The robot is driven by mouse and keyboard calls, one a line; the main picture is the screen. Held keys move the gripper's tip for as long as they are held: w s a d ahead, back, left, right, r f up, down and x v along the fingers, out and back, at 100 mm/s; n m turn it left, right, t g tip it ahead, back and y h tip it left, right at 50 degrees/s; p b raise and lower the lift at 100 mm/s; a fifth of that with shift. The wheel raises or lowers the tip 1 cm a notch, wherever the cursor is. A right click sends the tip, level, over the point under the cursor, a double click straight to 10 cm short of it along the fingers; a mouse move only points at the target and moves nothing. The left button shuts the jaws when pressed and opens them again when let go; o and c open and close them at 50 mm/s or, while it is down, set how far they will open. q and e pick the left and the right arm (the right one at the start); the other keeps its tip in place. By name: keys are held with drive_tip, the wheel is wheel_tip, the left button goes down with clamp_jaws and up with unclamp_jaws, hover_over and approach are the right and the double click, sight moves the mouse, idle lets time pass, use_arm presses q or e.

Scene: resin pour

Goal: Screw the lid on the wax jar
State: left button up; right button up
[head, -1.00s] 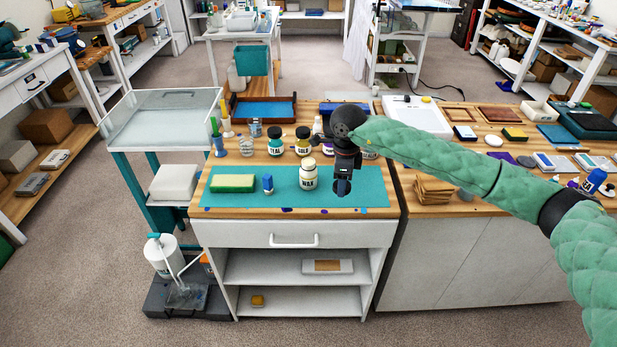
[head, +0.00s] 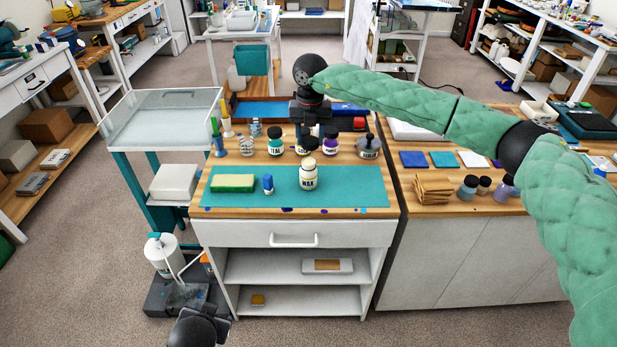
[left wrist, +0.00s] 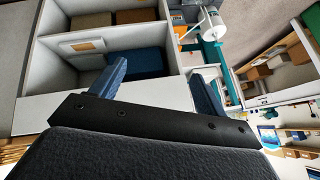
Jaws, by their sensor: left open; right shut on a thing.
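The wax jar (head: 308,180) stands upright on the teal mat (head: 345,190), its pale rounded top showing. My right gripper (head: 311,142) points down just behind and above the jar, apart from it as far as I can see. It is shut on a small dark thing, partly hidden by the fingers and hard to tell from the dark-topped jars behind; I cannot tell whether it is the lid. My left gripper is low in front of the bench, its dark wrist at the bottom edge of the head view. In the left wrist view its blue fingers (left wrist: 158,82) are apart and empty.
A teal-labelled jar (head: 275,146) and other jars stand behind the mat. A yellow-green sponge (head: 233,183) and a small blue bottle (head: 268,184) lie left of the wax jar. Brown squares (head: 433,188) sit on the right bench. The mat's right part is clear.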

drive_tip(key=shift+w+a+r+m, duration=0.2)
drive_tip(key=shift+w+a+m, duration=0.05)
drive_tip(key=shift+m, duration=0.15)
use_arm(q)
drive_tip(key=w+a+r+m+t+y, duration=0.2)
drive_tip(key=w+r+m+t, duration=0.2)
drive_tip(key=w+r+t, duration=0.65)
drive_tip(key=w+d+r+m+t+h, duration=0.45)
drive_tip(key=w+d+r+m, duration=0.25)
drive_tip(key=w+r+m, duration=0.5)
drive_tip(key=w+d+m+g+h, duration=0.6)
drive_tip(key=d+m+h, duration=0.6)
drive_tip(key=m, duration=0.6)
drive_tip(key=w+f+m+g, duration=0.2)
drive_tip(key=m, duration=0.1)
drive_tip(key=w+f+m+g+y, duration=0.1)
drive_tip(key=w+f+m+g, duration=0.1)
drive_tip(key=f+m+g, duration=0.1)
drive_tip(key=w+f+m+g+y, duration=0.1)
drive_tip(key=w+f+m+g, duration=0.1)
drive_tip(key=w+f+m, duration=0.1)
drive_tip(key=shift+a+g, duration=0.15)
drive_tip(key=shift+g, duration=0.15)
